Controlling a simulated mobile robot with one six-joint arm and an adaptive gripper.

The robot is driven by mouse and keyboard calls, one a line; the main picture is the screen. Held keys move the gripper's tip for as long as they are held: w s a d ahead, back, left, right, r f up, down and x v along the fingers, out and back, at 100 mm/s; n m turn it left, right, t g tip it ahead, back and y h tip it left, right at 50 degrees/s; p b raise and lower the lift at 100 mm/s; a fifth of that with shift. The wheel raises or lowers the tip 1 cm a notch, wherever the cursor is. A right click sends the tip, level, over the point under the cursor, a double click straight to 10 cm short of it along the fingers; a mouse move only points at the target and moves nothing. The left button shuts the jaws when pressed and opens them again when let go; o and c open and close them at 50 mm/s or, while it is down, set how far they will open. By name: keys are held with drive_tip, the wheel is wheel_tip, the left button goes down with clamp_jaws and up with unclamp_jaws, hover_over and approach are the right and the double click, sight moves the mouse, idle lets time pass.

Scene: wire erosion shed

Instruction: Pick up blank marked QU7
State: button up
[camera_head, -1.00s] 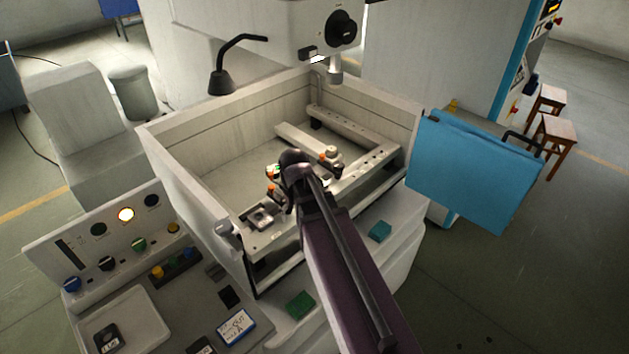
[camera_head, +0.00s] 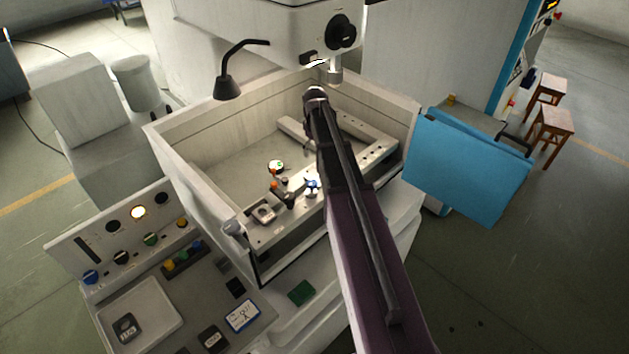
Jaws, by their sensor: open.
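A dark blank (camera_head: 127,327) with a pale label lies in the shallow light tray (camera_head: 172,318) on the console at lower left. A second dark blank (camera_head: 213,338) with a pale label lies outside the tray, near the bottom edge. Both labels are too small to read surely, so I cannot tell which is QU7. My arm rises from the bottom right across the machine tank, its visible far end near the tank's back. My gripper cannot be made out; it is hidden by the arm.
A blue-edged written card (camera_head: 242,316) lies right of the blanks. A dark square (camera_head: 235,287) and a green block (camera_head: 301,292) are nearby. The control panel (camera_head: 120,235) stands behind the tray. The tank (camera_head: 185,185) holds rails and clamps. A blue door (camera_head: 465,165) juts right.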

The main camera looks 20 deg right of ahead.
drive_tip(key=shift+f, duration=0.1)
drive_tip(key=b, duration=0.9)
hover_over(316, 178)
wheel_tip(316, 178, down, 8)
drive_tip(key=shift+a+f, duration=0.15)
drive_tip(key=shift+f, duration=0.05)
drive_tip(key=shift+f, duration=0.15)
wheel_tip(316, 178, down, 5)
drive_tip(key=b, duration=0.4)
drive_tip(key=shift+b, duration=0.4)
idle(0.5)
drive_tip(key=c, duration=1.2)
drive_tip(key=shift+o, duration=0.2)
drive_tip(key=shift+r, duration=0.2)
wheel_tip(316, 178, up, 10)
drive_tip(key=p, duration=1)
drive_tip(key=shift+f, duration=0.15)
